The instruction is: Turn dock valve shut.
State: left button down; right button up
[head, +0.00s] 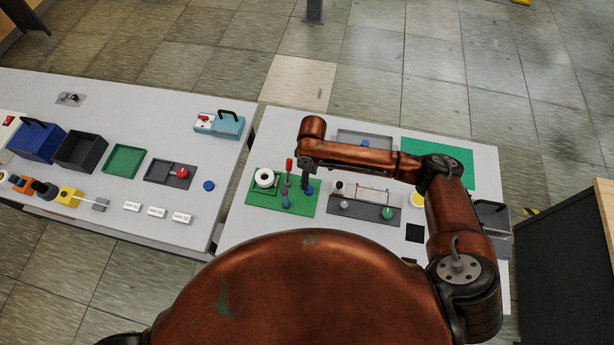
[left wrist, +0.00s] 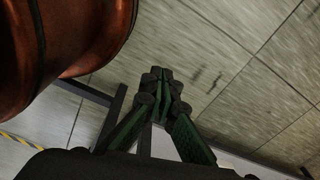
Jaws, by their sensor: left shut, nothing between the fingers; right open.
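A green dock plate (head: 262,203) lies on the right-hand table. On it stand a white ring-shaped part (head: 265,178) and a slim upright fitting with a red handle (head: 289,165), perhaps the dock valve; its setting is too small to tell. My right gripper (head: 306,186) points down over the plate's right part, just right of the red handle. It is open, and I cannot tell whether it touches anything. My left gripper (left wrist: 161,78) shows only in the left wrist view, shut and empty above the tiled floor.
A grey panel with a green knob (head: 388,213) lies right of the dock plate. A grey tray (head: 350,138) and green mat (head: 462,150) are behind my right arm. The left table carries bins, a teal box (head: 228,126) and a red-knobbed panel (head: 158,172). A gap separates the tables.

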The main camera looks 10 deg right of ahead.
aim_at(309, 192)
jog(key=s+f, duration=0.2)
jog(key=f, duration=0.1)
jog(key=shift+s+a+f, duration=0.1)
jog(key=shift+w+f, duration=0.4)
jog(key=shift+f, duration=0.25)
jog(key=shift+w+f, duration=0.4)
jog(key=shift+f, duration=0.2)
jog(key=shift+s+f, duration=0.1)
jog(key=shift+s, duration=0.25)
jog(key=shift+w+f, duration=0.1)
jog(key=shift+w, duration=0.2)
jog(key=c, duration=0.5)
jog(key=shift+s, duration=0.15)
jog(key=shift+c, duration=1.4)
jog(key=c, duration=0.3)
pick_arm(q)
jog(key=shift+s+r, duration=0.2)
jog(key=shift+s, duration=0.35)
pick_arm(e)
jog(key=shift+c, duration=0.4)
